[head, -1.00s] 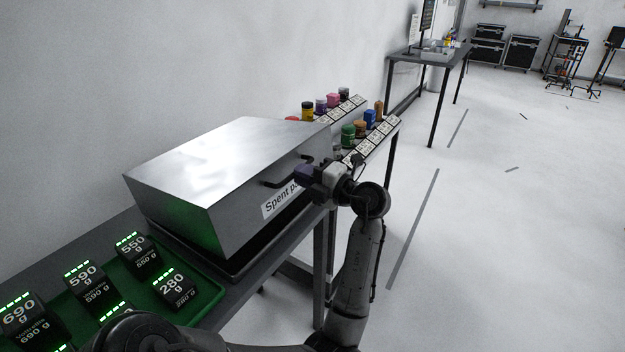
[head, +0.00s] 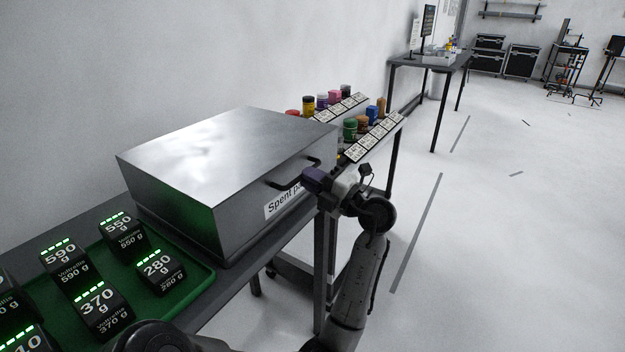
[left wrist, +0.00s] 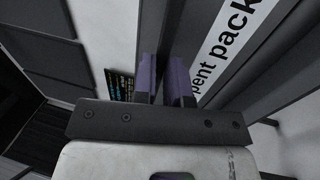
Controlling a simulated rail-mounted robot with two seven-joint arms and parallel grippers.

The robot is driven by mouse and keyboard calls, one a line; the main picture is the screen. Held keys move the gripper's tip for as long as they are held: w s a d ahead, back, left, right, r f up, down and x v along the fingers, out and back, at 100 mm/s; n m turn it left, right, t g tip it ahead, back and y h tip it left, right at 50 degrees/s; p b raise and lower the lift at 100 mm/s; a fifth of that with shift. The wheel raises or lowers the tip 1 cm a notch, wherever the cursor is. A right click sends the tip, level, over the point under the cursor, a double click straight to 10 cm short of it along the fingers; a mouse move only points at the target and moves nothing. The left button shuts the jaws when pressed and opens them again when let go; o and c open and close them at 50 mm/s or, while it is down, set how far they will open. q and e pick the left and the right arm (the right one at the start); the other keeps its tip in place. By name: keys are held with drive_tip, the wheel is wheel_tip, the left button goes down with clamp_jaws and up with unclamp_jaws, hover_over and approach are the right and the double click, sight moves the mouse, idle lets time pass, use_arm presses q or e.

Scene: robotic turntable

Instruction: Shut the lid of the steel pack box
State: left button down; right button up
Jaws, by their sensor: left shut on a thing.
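The steel pack box (head: 175,205) stands on a dark bench at the left of the head view. Its brushed steel lid (head: 225,145) lies nearly level, and I see no clear gap under it. A dark bar handle (head: 281,185) sticks out from the front above the "Spent p…" label (head: 284,203). My left gripper (head: 308,179), with purple fingers, is shut on the handle at the box front. In the left wrist view the fingers (left wrist: 166,82) close around the dark bar, beside the label. The inside of the box is hidden. My right gripper is not in view.
A green tray (head: 190,295) with several black weight-marked packs sits in front of the box. Racks of colourful jars (head: 350,128) and white label strips stand behind it. A farther table (head: 440,60) is at the back.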

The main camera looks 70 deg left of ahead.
use_arm(q)
drive_tip(key=shift+w+a+f, duration=0.1)
drive_tip(key=shift+f, duration=0.4)
drive_tip(key=c, duration=1.5)
unclamp_jaws()
drive_tip(key=shift+c, duration=0.2)
drive_tip(key=o, duration=0.4)
drive_tip(key=shift+r, duration=0.1)
drive_tip(key=shift+d, duration=0.2)
drive_tip(key=p+v, duration=0.2)
drive_tip(key=v, duration=1.1)
drive_tip(key=shift+w+d, duration=0.2)
drive_tip(key=shift+d, duration=0.05)
